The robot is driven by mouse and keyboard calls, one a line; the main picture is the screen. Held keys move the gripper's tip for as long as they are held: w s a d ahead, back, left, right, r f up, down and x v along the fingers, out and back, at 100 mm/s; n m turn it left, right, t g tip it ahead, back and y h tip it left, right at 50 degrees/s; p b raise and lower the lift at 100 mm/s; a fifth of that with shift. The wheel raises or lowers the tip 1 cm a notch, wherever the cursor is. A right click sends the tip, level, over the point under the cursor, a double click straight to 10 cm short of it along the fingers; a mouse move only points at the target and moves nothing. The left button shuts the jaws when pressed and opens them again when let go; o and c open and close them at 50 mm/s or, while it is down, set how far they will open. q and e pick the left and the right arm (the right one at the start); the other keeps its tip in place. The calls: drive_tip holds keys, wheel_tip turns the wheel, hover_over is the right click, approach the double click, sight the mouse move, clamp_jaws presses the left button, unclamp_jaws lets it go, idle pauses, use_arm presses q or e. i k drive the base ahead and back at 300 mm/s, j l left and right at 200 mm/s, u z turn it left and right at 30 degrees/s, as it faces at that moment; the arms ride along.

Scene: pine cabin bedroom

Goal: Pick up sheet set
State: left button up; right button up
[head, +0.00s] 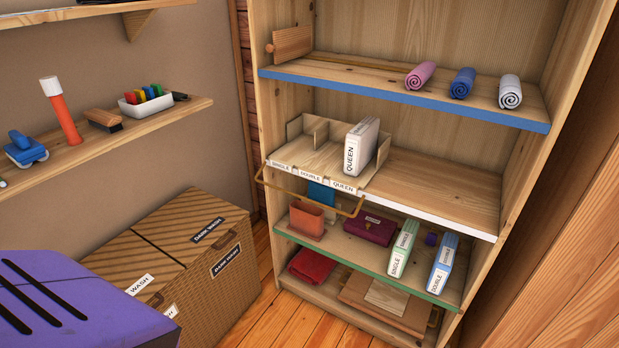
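A white sheet set labelled QUEEN (362,148) stands upright in the right part of a wooden divided tray (325,164) on the white-edged shelf. The tray's front labels read SINGLE, DOUBLE and QUEEN, and its left and middle sections look empty. A green-edged sheet set labelled SINGLE (402,249) and a blue sheet set labelled DOUBLE (442,264) stand upright side by side on the green-edged shelf below, at its right. Neither gripper shows in the head view.
A brass bar (300,201) runs along the tray's front. The lower shelf also holds a terracotta pot (307,219) and a maroon box (369,229). Rolled towels (462,83) lie on the top shelf. Wash hampers (180,262) stand at left. The white-edged shelf is clear right of the tray.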

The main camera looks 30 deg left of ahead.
sight(442, 268)
drive_tip(key=i+j+z, duration=0.2)
drive_tip(key=i+j, duration=0.15)
drive_tip(key=j, duration=0.25)
drive_tip(key=i+j+z, duration=0.1)
drive_tip(key=j, duration=0.25)
drive_tip(key=i+j+z, duration=0.1)
drive_tip(key=i+j, duration=0.25)
drive_tip(key=j, duration=0.3)
drive_tip(key=i+j+z, duration=0.15)
drive_tip(key=j, duration=0.2)
drive_tip(key=i+j+z, duration=0.1)
drive_tip(key=j, duration=0.25)
